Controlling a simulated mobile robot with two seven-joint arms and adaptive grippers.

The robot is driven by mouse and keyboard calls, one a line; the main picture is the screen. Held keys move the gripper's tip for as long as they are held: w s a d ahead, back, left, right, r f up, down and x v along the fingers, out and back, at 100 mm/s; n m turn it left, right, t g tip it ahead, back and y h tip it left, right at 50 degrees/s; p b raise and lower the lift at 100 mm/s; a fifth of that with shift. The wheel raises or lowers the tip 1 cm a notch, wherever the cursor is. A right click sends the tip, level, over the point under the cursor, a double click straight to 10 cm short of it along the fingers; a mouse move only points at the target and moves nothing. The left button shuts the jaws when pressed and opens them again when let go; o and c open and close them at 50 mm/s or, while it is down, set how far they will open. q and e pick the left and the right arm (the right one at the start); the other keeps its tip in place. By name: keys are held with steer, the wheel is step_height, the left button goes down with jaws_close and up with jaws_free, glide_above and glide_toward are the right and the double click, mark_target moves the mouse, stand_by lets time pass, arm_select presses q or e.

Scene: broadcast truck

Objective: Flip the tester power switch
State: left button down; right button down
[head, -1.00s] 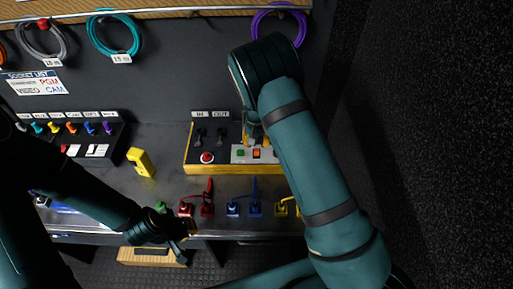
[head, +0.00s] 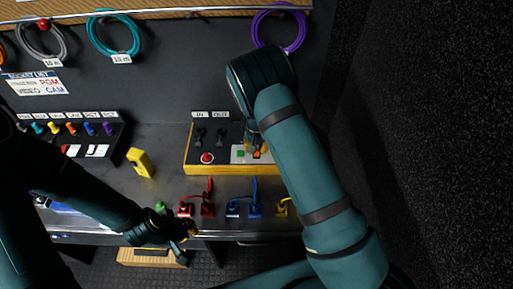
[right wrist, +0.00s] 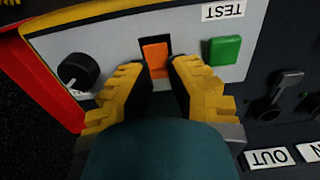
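The tester (head: 190,160) is a dark box with a yellow frame on the bench in the head view. Its power switch is an orange rocker in a dark slot, seen in the right wrist view (right wrist: 155,58) on a light panel. My right gripper (right wrist: 158,72) has its two yellow fingertips apart, one on each side of the switch and very close to it. Nothing is held between them. In the head view the right gripper (head: 256,149) partly covers the switch. My left gripper (head: 188,230) is near the bench's front edge; its finger gap is unclear.
A green TEST button (right wrist: 222,50) and a black knob (right wrist: 78,72) flank the switch. A red button (head: 207,157) is on the tester's left. Red plugs (head: 197,208) and blue plugs (head: 243,209) stand in front. A yellow object (head: 140,162) lies left.

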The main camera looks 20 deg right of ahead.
steer(key=shift+s+a+f+t+h+b, duration=0.1)
steer(key=shift+s+t+h+b, duration=0.1)
steer(key=shift+t+b, duration=0.4)
steer(key=shift+s+t+h+b, duration=0.1)
steer(key=shift+t+h+b, duration=0.1)
steer(key=shift+t+b, duration=0.35)
steer(key=shift+t, duration=0.55)
steer(key=c, duration=1.1)
jaws_free()
steer(key=shift+c, duration=0.2)
steer(key=shift+r, duration=0.2)
steer(key=v, duration=1.2)
